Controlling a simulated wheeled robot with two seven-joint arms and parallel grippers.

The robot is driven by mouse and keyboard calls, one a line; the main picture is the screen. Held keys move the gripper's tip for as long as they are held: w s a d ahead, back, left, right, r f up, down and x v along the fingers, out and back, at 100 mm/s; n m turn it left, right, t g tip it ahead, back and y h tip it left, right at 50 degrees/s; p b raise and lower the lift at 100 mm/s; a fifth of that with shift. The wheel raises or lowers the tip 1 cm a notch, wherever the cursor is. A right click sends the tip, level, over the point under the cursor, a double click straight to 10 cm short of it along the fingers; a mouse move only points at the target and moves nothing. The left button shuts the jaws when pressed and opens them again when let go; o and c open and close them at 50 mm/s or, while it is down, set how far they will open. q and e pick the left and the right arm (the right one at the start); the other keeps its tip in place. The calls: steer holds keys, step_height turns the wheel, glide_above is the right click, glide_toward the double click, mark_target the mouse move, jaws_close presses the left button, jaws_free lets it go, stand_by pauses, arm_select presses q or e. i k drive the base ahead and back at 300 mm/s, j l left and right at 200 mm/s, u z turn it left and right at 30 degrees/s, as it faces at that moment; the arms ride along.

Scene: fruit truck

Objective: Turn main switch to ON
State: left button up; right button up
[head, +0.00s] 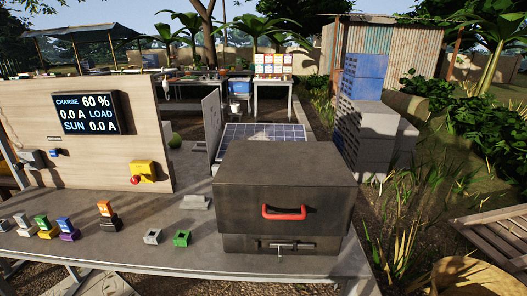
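A yellow box (145,170) with a red knob (135,180) is mounted low on the right part of the wooden panel (100,150). It looks like a switch, but its labels and position are too small to read. A dark display (87,114) on the panel reads CHARGE 60 %, 0.0 A LOAD and SUN 0.0 A. A grey box (30,158) and a small blue part (55,153) sit at the panel's left. I cannot tell which of these is the main switch. Neither of my grippers is in view.
A large dark case (285,175) with a red handle (284,212) stands on the grey table (190,259) to the right. Several small coloured blocks (66,228) lie in front of the panel. A solar panel (262,133) is behind the case.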

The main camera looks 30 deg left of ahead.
mark_target(136, 179)
steer(key=u, duration=1.95)
